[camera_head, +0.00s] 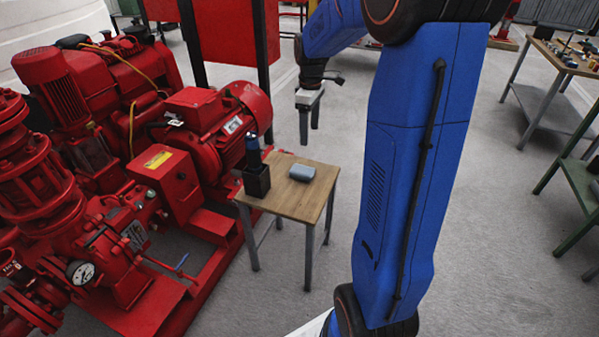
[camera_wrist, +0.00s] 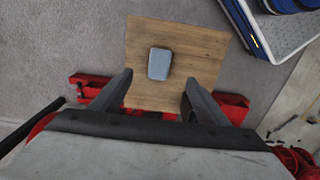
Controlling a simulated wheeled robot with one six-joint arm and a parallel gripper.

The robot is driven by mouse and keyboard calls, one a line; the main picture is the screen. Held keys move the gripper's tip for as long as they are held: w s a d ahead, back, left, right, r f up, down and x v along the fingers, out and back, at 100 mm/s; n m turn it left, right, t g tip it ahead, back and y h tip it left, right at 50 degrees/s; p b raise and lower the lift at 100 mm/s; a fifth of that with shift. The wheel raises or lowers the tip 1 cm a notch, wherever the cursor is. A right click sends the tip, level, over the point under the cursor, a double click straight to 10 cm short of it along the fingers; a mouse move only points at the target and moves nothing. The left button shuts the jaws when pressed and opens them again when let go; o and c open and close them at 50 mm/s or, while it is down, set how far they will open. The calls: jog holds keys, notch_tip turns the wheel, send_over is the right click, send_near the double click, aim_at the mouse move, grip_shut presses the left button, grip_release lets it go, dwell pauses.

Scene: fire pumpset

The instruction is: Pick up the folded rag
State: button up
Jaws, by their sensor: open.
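The folded rag (camera_head: 302,172) is a small grey-blue bundle lying flat on a small wooden table (camera_head: 296,201). In the wrist view the rag (camera_wrist: 159,64) lies near the middle of the tabletop (camera_wrist: 203,48), ahead of my fingers and between their lines. My gripper (camera_head: 309,125) hangs above and behind the table in the head view, fingers pointing down, apart from the rag. In the wrist view my gripper (camera_wrist: 157,84) shows two dark fingers spread wide with nothing between them.
A black holder (camera_head: 256,180) with a dark bottle-like item (camera_head: 252,145) stands on the table's left side. A large red pumpset (camera_head: 215,130) is close on the left. Workbenches stand at the right (camera_head: 545,100).

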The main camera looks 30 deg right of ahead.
send_over(308, 171)
notch_tip(308, 171, down, 11)
jog(key=shift+s+f, duration=0.1)
jog(key=shift+f, duration=2.8)
jog(key=c, duration=0.9)
